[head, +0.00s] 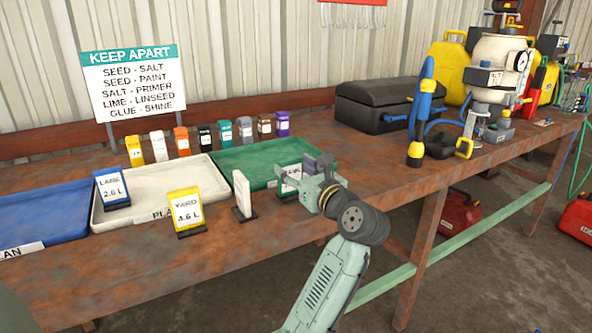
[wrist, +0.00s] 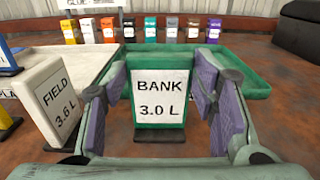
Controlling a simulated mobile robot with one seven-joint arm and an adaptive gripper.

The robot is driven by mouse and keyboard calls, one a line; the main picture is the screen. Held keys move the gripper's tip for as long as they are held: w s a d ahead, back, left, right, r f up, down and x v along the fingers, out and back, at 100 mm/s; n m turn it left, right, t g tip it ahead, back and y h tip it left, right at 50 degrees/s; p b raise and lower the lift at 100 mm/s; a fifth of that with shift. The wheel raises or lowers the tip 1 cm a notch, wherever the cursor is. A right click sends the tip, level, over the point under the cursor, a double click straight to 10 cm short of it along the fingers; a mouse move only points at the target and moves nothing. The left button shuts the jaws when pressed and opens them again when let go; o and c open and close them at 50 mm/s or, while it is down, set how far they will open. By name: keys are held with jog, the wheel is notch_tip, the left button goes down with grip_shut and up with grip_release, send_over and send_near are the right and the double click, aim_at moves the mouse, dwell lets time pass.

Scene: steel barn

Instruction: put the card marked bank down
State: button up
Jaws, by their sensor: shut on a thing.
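The bank card (wrist: 160,98) is a green upright stand with a white label reading "BANK 3.0 L". It stands between the purple pads of my gripper (wrist: 162,95) in the wrist view, and my gripper is shut on it. In the head view my gripper (head: 318,180) is at the front edge of the green tray (head: 255,158). The bank card (head: 290,181) shows there at its left side, partly hidden by the fingers. I cannot tell whether its foot touches the surface below.
The white field card (head: 243,194) stands just left of my gripper. The yellow yard card (head: 187,212) and blue lane card (head: 111,188) are further left. A white tray (head: 195,179) and blue tray (head: 40,218) lie on the bench. Several coloured boxes (head: 205,137) line the back.

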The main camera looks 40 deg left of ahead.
jog(key=shift+f, duration=0.25)
jog(key=shift+f, duration=0.1)
jog(key=shift+f, duration=0.1)
jog(key=o, duration=1.5)
jog(key=shift+o, duration=0.2)
